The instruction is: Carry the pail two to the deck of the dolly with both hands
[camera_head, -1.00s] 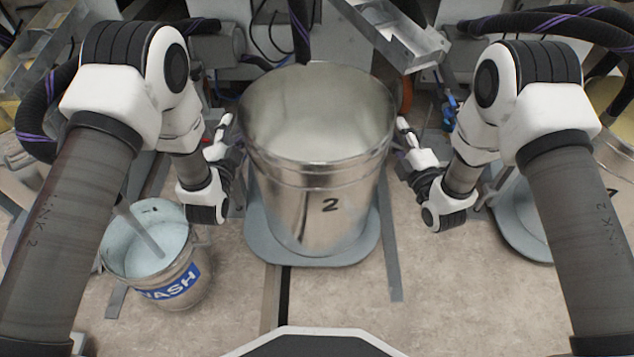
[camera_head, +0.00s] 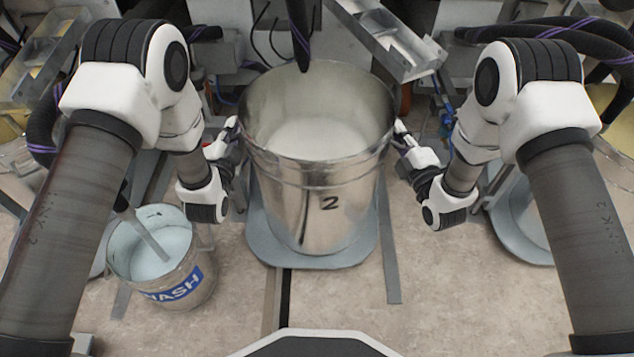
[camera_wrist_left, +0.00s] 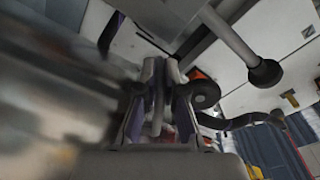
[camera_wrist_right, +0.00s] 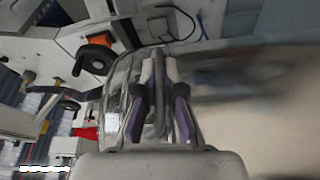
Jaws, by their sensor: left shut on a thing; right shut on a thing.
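Pail two (camera_head: 310,215) is a large shiny metal pail marked "2", upright in the middle of the head view, with pale contents inside. My left gripper (camera_head: 230,138) is at its left side and my right gripper (camera_head: 402,138) at its right side. Each is shut on a thin bar at the pail's side; the left wrist view shows the left fingers (camera_wrist_left: 160,78) and the right wrist view the right fingers (camera_wrist_right: 158,75). Under the pail is a blue-grey rounded plate (camera_head: 275,250). I cannot tell whether the pail touches it, or whether it is the dolly's deck.
A smaller bucket marked "WASH" (camera_head: 180,287) with a stick in it stands at the left. Another rounded plate (camera_head: 530,228) lies at the right, under a partly seen pail. A dark hose end (camera_head: 300,45) hangs over the pail's far rim. The front floor is clear.

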